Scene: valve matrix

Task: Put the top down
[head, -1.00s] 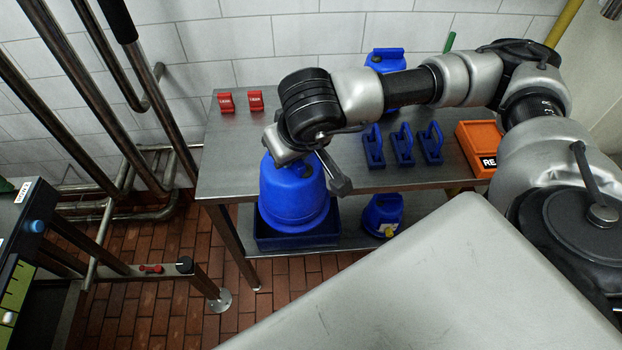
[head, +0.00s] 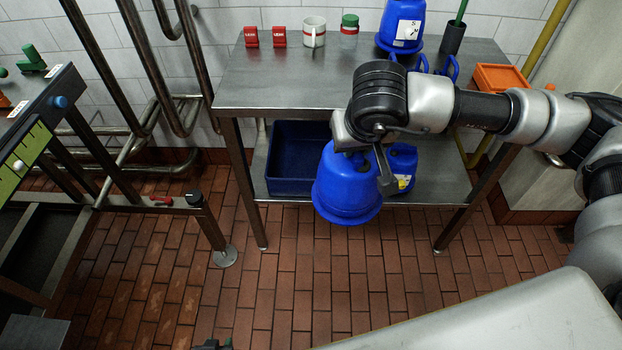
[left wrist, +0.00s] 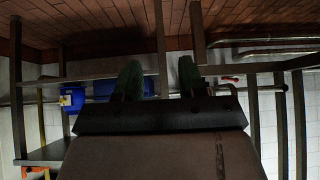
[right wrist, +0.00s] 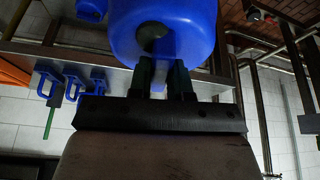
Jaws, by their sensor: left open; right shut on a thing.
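The blue top (head: 347,188) is a dome with a wide rim, hanging upright in front of the lower shelf's edge, clear of the floor. My right gripper (right wrist: 163,78) is shut on its blue grip; the top fills the upper middle of the right wrist view (right wrist: 165,30). In the head view the right gripper's tips are mostly hidden by its own wrist. My left gripper (left wrist: 160,78) is open and empty, its fingers wide apart; in the head view only its tip shows at the bottom edge (head: 215,344).
A dark blue tray (head: 290,180) stands empty on the lower shelf. A blue canister (head: 403,160) is behind the top. The steel table (head: 290,80) carries red blocks, a mug, a jar, a labelled blue container (head: 402,25) and an orange bin (head: 500,76). Floor in front is clear.

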